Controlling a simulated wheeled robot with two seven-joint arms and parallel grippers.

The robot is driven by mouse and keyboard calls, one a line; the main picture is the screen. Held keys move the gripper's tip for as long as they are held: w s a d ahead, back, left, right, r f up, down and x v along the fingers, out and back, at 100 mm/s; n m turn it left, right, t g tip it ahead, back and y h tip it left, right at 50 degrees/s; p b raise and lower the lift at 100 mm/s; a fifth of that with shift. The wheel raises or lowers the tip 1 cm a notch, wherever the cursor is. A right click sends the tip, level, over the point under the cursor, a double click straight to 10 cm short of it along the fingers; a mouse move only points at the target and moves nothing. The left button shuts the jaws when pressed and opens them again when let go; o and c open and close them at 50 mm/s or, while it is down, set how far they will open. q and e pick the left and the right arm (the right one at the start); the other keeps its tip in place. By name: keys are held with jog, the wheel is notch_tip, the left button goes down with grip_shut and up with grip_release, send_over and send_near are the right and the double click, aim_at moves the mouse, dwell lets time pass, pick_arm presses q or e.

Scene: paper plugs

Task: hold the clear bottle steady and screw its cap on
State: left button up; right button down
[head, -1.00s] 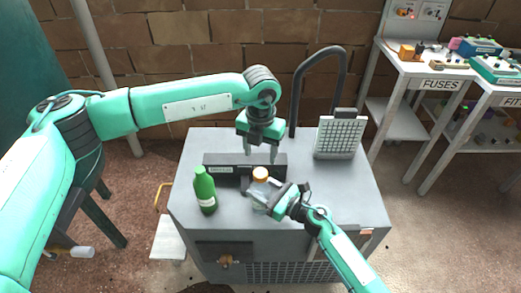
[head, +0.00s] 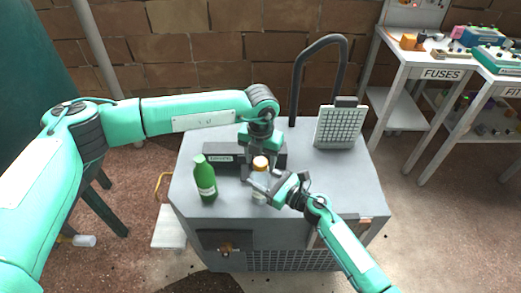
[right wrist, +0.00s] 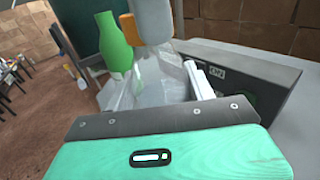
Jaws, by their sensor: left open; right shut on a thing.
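The clear bottle (head: 260,187) stands upright near the middle of the grey cabinet top, with an orange cap (head: 261,162) on its top. How tightly the cap sits cannot be told. My right gripper (head: 264,188) is shut on the bottle's body from the right. In the right wrist view the clear bottle (right wrist: 150,82) is see-through between my fingers, and its outline is hard to make out. My left gripper (head: 259,167) points down over the bottle, open, with its fingers around or close beside the cap. Whether they touch it cannot be told.
A green bottle (head: 205,180) with a pale label stands left of the clear bottle. A dark labelled block (head: 222,154) lies behind. A keypad-like panel (head: 340,127) stands at the back right. The right part of the cabinet top (head: 345,180) is clear.

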pick_arm(q)
jog(key=shift+f, duration=0.25)
jog(key=c, duration=1)
jog(key=m, duration=0.5)
jog(key=shift+m, duration=0.4)
jog(key=m, duration=0.6)
jog(key=o, duration=1.1)
jog(key=shift+c, duration=0.2)
jog(key=shift+r, duration=0.1)
